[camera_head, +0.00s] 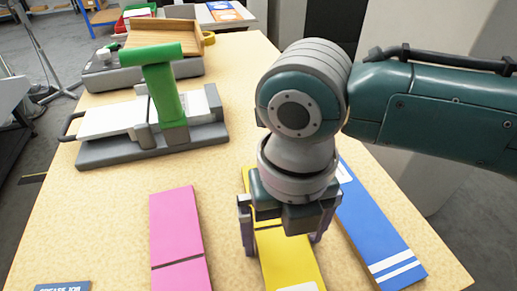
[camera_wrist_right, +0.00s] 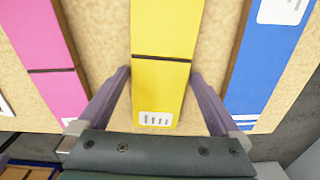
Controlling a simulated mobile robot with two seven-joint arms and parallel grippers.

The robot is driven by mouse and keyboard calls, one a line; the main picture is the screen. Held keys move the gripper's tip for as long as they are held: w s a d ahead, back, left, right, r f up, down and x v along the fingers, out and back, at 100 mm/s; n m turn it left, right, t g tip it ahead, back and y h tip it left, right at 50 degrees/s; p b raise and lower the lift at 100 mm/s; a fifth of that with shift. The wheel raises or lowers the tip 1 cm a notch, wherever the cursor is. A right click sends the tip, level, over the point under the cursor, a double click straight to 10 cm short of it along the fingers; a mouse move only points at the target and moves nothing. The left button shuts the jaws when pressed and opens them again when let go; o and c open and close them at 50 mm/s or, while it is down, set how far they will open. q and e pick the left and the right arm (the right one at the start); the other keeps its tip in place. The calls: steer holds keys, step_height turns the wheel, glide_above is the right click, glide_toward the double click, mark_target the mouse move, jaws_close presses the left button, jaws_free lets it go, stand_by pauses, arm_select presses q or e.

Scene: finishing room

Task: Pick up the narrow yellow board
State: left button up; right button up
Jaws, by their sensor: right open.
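The narrow yellow board (camera_head: 285,258) lies flat on the table, partly hidden under my right arm and gripper in the head view. In the right wrist view the yellow board (camera_wrist_right: 163,90) has a dark line across it and a white label at its near end. My right gripper (camera_head: 282,240) is open above the board, with one finger on each side of it. In the right wrist view the open fingers (camera_wrist_right: 160,75) flank the board, with a small gap on each side. Whether the fingertips reach the table is hard to tell. My left gripper is out of view.
A pink board (camera_head: 178,240) lies left of the yellow one and a blue board (camera_head: 378,232) with white stripes lies right. A grey machine with a green handle (camera_head: 165,85) stands behind on the table (camera_head: 110,205). A wooden tray (camera_head: 162,35) sits further back.

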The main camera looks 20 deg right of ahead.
steer(key=c, duration=1.1)
steer(key=shift+r, duration=0.15)
